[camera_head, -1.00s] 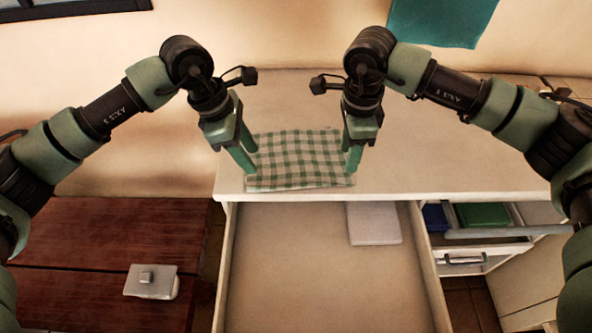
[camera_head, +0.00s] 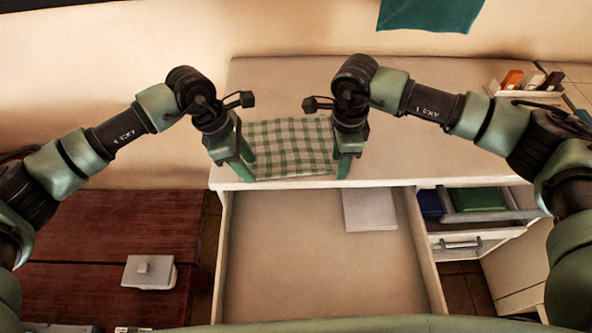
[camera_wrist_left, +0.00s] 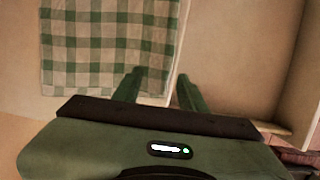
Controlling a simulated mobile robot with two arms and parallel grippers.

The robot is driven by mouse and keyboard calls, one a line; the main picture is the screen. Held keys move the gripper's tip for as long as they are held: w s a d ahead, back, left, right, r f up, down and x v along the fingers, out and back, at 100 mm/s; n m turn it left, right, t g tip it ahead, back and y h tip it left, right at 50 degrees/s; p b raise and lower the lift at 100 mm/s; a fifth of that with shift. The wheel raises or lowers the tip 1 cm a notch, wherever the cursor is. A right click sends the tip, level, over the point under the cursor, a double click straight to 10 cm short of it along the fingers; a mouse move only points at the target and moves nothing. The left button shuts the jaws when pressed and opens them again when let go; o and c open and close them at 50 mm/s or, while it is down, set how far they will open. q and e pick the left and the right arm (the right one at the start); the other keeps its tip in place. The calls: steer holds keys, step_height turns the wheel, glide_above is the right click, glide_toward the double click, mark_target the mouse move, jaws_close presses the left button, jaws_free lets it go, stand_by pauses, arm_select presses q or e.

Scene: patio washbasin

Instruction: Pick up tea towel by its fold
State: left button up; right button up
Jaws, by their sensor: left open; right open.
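The tea towel (camera_head: 291,148), green-and-white checked, lies flat on the white counter near its front edge. It fills the upper left of the left wrist view (camera_wrist_left: 105,45). My left gripper (camera_head: 247,172) is open at the towel's front-left corner. In the left wrist view its fingers (camera_wrist_left: 158,84) are apart: one overlaps the towel's edge, the other shows beyond the counter edge. My right gripper (camera_head: 343,170) is open at the towel's front-right corner. Both appear empty; whether the fingertips touch the cloth is unclear. The towel's side edges are partly hidden by the grippers.
An open drawer (camera_head: 290,265) below the counter holds a pale flat item (camera_head: 370,210). A smaller open drawer (camera_head: 480,215) at right holds blue and green items. A dark wooden bench (camera_head: 100,235) stands at left. A rack (camera_head: 525,87) sits back right. The counter behind the towel is clear.

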arm_select(q)
steer(key=shift+f+b, duration=0.4)
steer(key=shift+f, duration=0.1)
arm_select(e)
steer(key=shift+f, duration=0.45)
arm_select(q)
steer(key=shift+f, duration=0.25)
jaws_close()
arm_select(e)
steer(key=shift+s, duration=0.1)
jaws_close()
arm_select(q)
steer(key=shift+r, duration=0.15)
arm_select(e)
steer(key=shift+r, duration=0.1)
